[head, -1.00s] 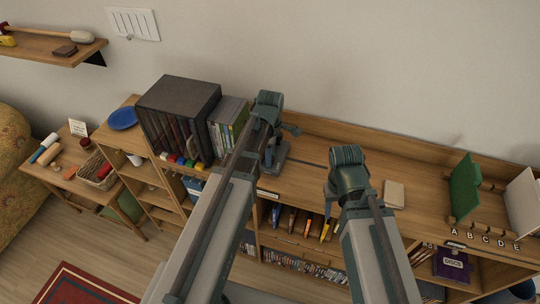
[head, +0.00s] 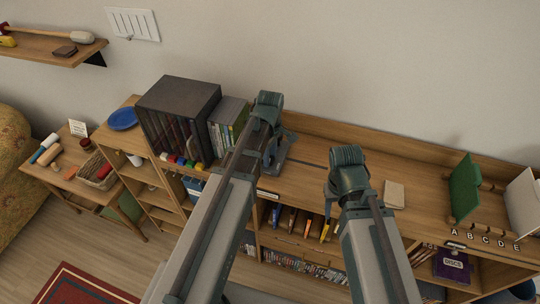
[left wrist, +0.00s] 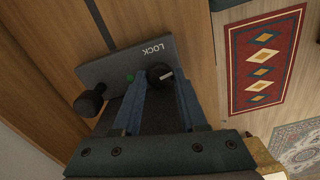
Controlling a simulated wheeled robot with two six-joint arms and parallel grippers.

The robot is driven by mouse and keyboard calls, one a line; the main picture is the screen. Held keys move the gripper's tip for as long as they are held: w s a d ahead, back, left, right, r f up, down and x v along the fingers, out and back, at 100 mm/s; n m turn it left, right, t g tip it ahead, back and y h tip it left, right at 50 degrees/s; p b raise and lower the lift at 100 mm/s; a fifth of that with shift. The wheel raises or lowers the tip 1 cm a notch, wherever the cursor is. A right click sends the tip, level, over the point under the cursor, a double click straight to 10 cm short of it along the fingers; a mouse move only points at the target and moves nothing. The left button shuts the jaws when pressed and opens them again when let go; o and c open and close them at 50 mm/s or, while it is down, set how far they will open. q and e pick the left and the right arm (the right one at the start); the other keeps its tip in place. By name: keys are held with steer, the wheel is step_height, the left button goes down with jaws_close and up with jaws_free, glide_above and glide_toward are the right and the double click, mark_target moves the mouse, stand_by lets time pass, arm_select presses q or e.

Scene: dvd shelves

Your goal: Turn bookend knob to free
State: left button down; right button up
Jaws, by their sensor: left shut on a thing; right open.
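The bookend (head: 280,158) is a dark grey piece on the shelf top, right of the row of DVD cases, partly hidden by my left arm. In the left wrist view its grey plate (left wrist: 115,72) bears the word LOCK (left wrist: 153,50) and a green dot (left wrist: 130,77). A round black knob (left wrist: 156,73) with a white mark sits between the tips of my left gripper (left wrist: 153,80), which is shut on it. The mark points right, away from the green dot. My right gripper (head: 343,190) is above the shelf top; its fingers are mostly hidden.
DVD cases (head: 232,126) and a large dark case (head: 180,105) stand left of the bookend. A second black knob-like part (left wrist: 88,103) sticks out beside the plate. A beige block (head: 393,194) and green divider (head: 464,188) are to the right. The shelf top between is largely clear.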

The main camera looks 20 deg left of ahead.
arm_select(q)
steer(key=shift+m, duration=0.8)
steer(key=shift+c, duration=2.2)
jaws_free()
step_height(320, 180, up, 14)
steer(key=p, duration=1.3)
steer(key=shift+p, duration=0.4)
steer(key=shift+f, duration=0.1)
